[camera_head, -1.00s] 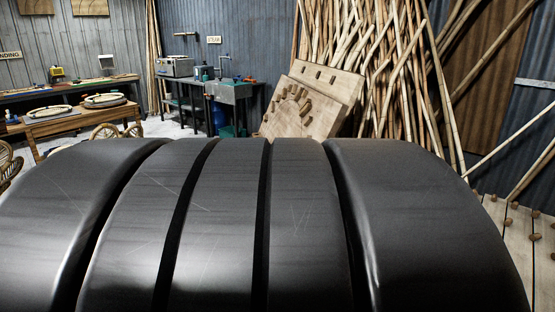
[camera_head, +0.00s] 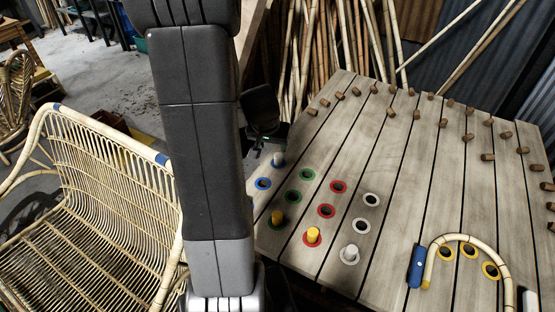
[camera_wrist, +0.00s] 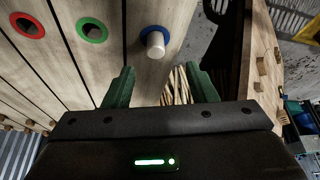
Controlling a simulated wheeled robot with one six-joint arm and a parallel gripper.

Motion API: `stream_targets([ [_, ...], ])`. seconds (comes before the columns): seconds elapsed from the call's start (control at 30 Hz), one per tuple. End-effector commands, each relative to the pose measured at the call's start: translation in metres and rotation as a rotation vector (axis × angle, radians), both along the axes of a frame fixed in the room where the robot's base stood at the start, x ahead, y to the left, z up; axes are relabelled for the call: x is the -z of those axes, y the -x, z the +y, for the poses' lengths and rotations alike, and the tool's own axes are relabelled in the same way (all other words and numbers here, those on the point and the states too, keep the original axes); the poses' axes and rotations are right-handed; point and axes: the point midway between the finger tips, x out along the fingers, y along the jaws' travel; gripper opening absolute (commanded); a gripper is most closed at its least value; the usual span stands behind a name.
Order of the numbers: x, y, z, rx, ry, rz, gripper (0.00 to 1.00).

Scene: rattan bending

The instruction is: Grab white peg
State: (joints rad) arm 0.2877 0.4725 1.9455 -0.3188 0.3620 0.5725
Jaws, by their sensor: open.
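A white peg (camera_wrist: 155,45) stands in a blue-ringed hole (camera_wrist: 153,33) at the upper middle of the wrist view. In the head view this pale peg (camera_head: 278,159) stands at the back left of the slatted board. My gripper (camera_wrist: 162,88) is open, its two green fingers apart with nothing between them. The peg is beyond the fingertips, roughly between their lines. In the head view my gripper (camera_head: 265,142) is close beside this peg, partly hidden by my arm. Another white peg (camera_head: 350,253) stands in a white-ringed hole near the board's front.
The slatted board (camera_head: 400,170) bears yellow pegs (camera_head: 312,235), wooden pegs along its back and right, and a bent rattan piece (camera_head: 470,238) with a blue clamp (camera_head: 416,267). A rattan chair (camera_head: 110,190) stands left. Bamboo poles (camera_head: 300,60) lean behind.

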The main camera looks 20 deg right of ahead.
Motion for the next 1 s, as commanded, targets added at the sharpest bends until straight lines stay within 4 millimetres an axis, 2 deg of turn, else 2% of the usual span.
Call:
stream_targets([
  [0.03,0.011,-0.002,-0.002,0.001,-0.001,0.004,0.52],
  [0.23,0.038,-0.012,-0.008,-0.001,-0.001,0.003,0.52],
  [0.57,0.055,-0.018,-0.015,0.000,0.000,0.002,0.52],
  [0.83,0.088,-0.028,-0.029,-0.001,-0.001,0.003,0.52],
  [1.0,0.095,-0.032,-0.030,-0.001,0.000,0.001,0.52],
])
